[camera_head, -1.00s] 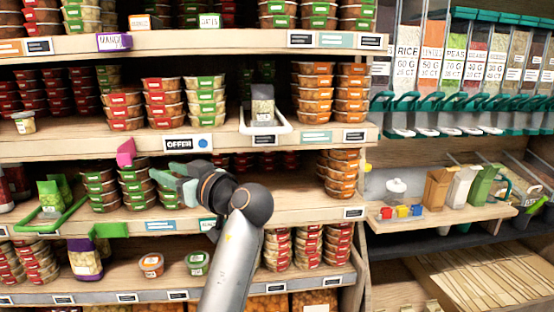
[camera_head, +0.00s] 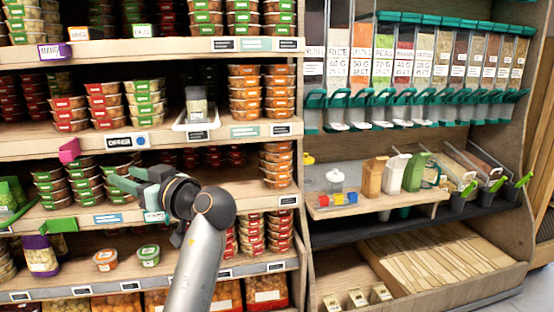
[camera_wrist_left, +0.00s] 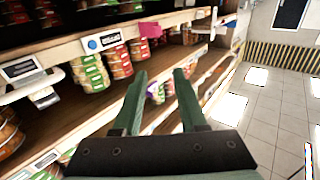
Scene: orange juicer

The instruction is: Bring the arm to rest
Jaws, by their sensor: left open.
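My left gripper (camera_head: 130,182) shows in the head view in front of the middle shelf, its teal fingers pointing left. Its grey arm (camera_head: 203,265) comes up from the bottom edge. In the left wrist view the two fingers (camera_wrist_left: 160,95) are spread apart with nothing between them. The gripper is empty, and I cannot tell exactly how far it is from the shelf edge. My right gripper is in neither view.
Shelves (camera_head: 170,136) hold stacks of lidded tubs. A white tray (camera_head: 186,121) holds a clear jar (camera_head: 197,105). A row of dispensers (camera_head: 420,75) hangs at right above small cartons (camera_head: 395,173). Open tiled floor (camera_wrist_left: 262,112) shows in the wrist view.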

